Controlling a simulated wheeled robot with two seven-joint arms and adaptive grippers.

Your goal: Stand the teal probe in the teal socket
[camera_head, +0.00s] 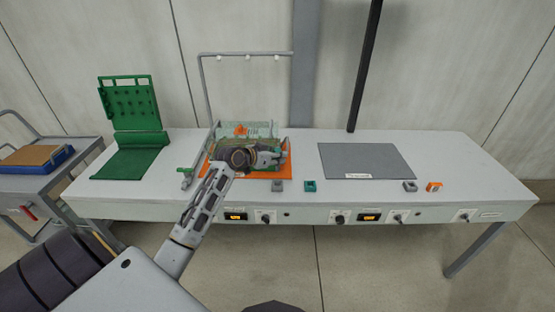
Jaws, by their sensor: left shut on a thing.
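My left gripper (283,157) reaches in from the left and is low over an orange mat (287,172). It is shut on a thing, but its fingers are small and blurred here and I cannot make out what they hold. The teal socket (310,186) is a small square block near the table's front edge, just right of the orange mat and in front of the gripper. I cannot pick out the teal probe; the gripper and arm cover part of the mat. My right gripper is not in view.
A grey socket (277,186) stands left of the teal one. Another grey block (410,186) and an orange block (433,186) stand at the right. A clear greenish rack (255,129) is behind the gripper. A grey mat (365,160) lies bare. A green pegboard stand (132,110) is at left.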

